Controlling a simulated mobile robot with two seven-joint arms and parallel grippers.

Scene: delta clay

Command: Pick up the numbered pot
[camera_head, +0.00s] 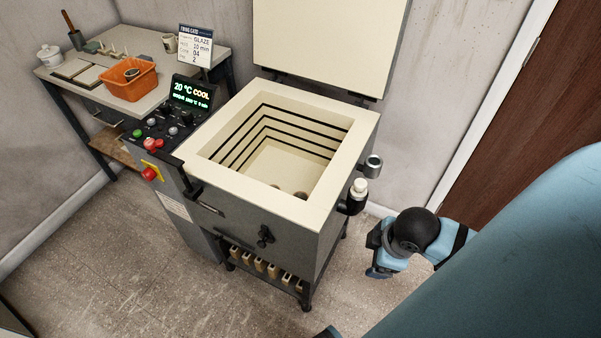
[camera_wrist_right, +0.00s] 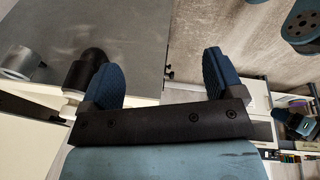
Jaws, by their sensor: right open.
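No number can be read on any pot. A white lidded pot (camera_head: 50,55) stands on the side table at the far left, and a small pale mug (camera_head: 169,43) stands by a card there. My right gripper (camera_head: 378,262) is low beside the kiln's right side, apart from the pots. In the right wrist view its blue fingers (camera_wrist_right: 165,68) are spread with nothing held between them. My left gripper does not show.
The kiln lid (camera_head: 325,40) stands raised. A control panel (camera_head: 180,118) is at the kiln's left. A metal ring (camera_head: 373,163) and a black, white-topped fitting (camera_head: 356,192) stick out on its right. An orange basket (camera_head: 128,80) sits on the side table (camera_head: 148,108). Front floor is clear.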

